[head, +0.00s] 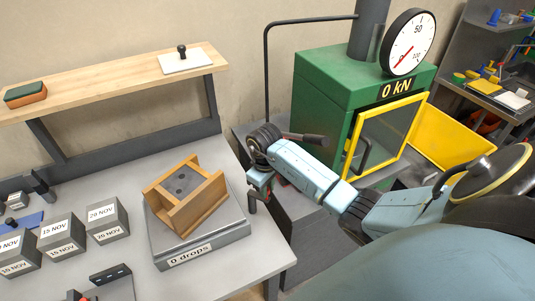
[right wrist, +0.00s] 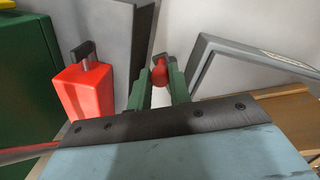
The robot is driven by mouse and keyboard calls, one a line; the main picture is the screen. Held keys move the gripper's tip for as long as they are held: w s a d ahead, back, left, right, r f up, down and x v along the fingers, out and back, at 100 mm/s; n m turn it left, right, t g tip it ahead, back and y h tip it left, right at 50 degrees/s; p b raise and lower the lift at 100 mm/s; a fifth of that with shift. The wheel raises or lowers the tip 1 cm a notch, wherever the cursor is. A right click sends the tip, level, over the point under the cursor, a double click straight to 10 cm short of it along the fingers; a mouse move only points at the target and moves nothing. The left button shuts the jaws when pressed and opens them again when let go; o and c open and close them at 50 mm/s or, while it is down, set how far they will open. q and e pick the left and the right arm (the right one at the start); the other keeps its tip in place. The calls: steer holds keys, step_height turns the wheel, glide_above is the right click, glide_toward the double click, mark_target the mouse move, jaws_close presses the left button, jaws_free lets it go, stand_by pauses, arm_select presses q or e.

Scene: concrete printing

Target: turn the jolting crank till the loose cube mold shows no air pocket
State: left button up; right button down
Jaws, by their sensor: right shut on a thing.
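The wooden cube mold (head: 198,208) sits on the grey jolting table (head: 231,222), whose front label reads 0 drops. Grey concrete (head: 181,184) fills its top, with a few dark spots in the surface. My right gripper (head: 259,190) is at the right side of the jolting table. In the right wrist view its green fingers (right wrist: 161,90) are shut on the red knob of the crank (right wrist: 160,70). Most of the crank is hidden in the head view. My left gripper is not in view.
Grey cubes with date labels (head: 62,238) stand left of the jolting table. A wooden shelf (head: 120,72) holds a sponge block (head: 25,94) and a trowel (head: 185,60). The green press (head: 322,90) reads 0 kN.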

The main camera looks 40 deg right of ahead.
steer(key=shift+a, duration=0.1)
stand_by(0.4)
steer(key=c, duration=1.3)
jaws_free()
steer(key=shift+r, duration=0.1)
